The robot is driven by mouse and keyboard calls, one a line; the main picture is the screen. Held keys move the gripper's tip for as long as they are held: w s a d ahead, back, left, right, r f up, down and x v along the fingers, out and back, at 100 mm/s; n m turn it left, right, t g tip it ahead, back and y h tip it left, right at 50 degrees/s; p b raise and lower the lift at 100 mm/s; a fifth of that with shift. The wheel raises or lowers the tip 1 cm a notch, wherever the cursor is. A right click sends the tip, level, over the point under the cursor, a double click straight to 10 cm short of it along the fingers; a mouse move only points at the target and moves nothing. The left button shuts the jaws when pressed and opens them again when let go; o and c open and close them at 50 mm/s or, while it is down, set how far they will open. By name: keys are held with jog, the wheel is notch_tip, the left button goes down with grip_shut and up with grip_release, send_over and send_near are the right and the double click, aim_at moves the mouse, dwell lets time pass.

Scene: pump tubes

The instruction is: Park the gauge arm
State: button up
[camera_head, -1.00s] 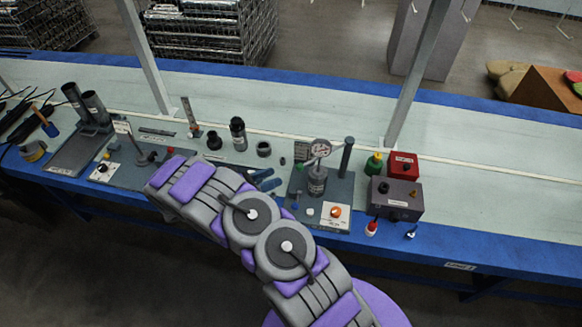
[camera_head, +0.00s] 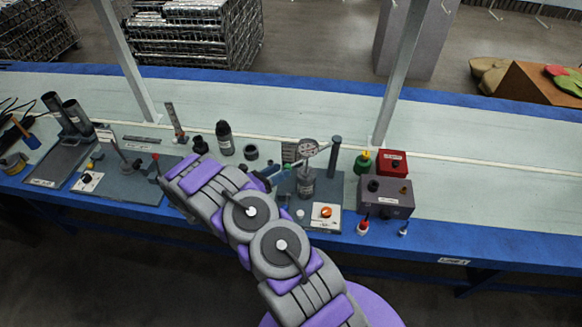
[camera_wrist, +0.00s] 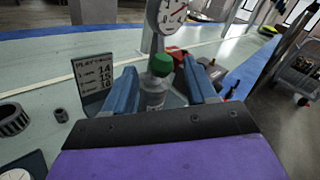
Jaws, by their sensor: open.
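The dial gauge (camera_head: 309,147) stands over a labelled grey cylinder (camera_head: 306,184) on a dark base plate, beside a dark post (camera_head: 335,155). In the wrist view the round white dial (camera_wrist: 172,14) is above and beyond my fingertips, cut by the top edge. My gripper (camera_wrist: 162,88) is open, its two blue fingers apart. A green cap (camera_wrist: 160,64) and a labelled body show between the fingers; contact cannot be told. In the head view my gripper (camera_head: 272,173) is left of the cylinder, partly hidden by my arm.
A small number card (camera_wrist: 95,82) stands left of the fingers. A green-capped bottle (camera_head: 363,162), red box (camera_head: 391,163) and grey box (camera_head: 385,194) stand right of the gauge. Bench space farther right is clear.

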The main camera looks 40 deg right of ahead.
aim_at(292, 165)
jog(key=d, duration=0.4)
jog(key=d+b, duration=0.1)
jog(key=d, duration=0.1)
jog(key=shift+s, duration=0.3)
grip_shut()
dwell(0.4)
